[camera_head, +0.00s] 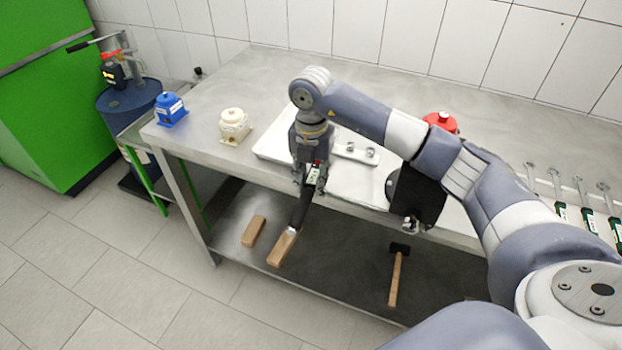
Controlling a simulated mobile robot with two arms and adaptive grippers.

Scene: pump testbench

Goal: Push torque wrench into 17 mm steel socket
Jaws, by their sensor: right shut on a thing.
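My right gripper (311,184) is shut on the torque wrench (301,208), at the part with the green-and-white label. The wrench's black handle slants down past the bench's front edge, over the lower shelf in the picture. Its head is hidden by my gripper and wrist. A white tray (272,150) lies on the bench behind the gripper. Small shiny metal parts (371,152), possibly sockets, sit on it right of the gripper. I cannot tell which is the 17 mm one, nor whether the wrench touches a socket. My left gripper is not in view.
A blue pump-like unit (170,109) and a cream one (234,126) stand on the bench's left; a red one (440,121) is partly behind my arm. Several wrenches (587,210) are at the right. Wooden block (254,231) and hammer (396,275) lie on the lower shelf.

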